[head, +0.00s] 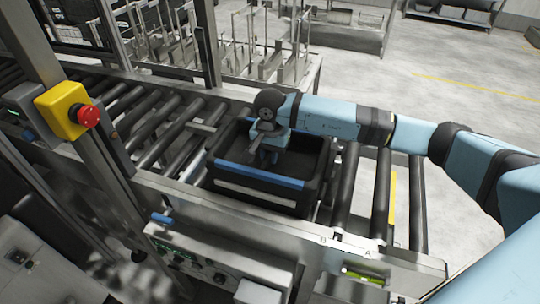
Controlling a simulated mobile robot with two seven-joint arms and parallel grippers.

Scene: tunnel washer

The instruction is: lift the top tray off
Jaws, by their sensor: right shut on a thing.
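A black tray with a blue band along its near side (259,176) sits on the roller conveyor. Below the blue band is a pale grey strip (255,195) on a dark lower part, which may be a second tray under it; I cannot tell where one ends. My right gripper (266,152) reaches in from the right over the tray, pointing down. It is shut on the tray, but the wrist hides the far rim and the exact grip point. No clear gap shows under the tray. My left gripper is not in view.
The conveyor rollers (146,125) run left of the tray and on to its right. A steel post stands at left with a yellow box and red emergency button (88,116). Metal racks (275,50) stand behind. A control panel with a blue handle (162,218) is in front.

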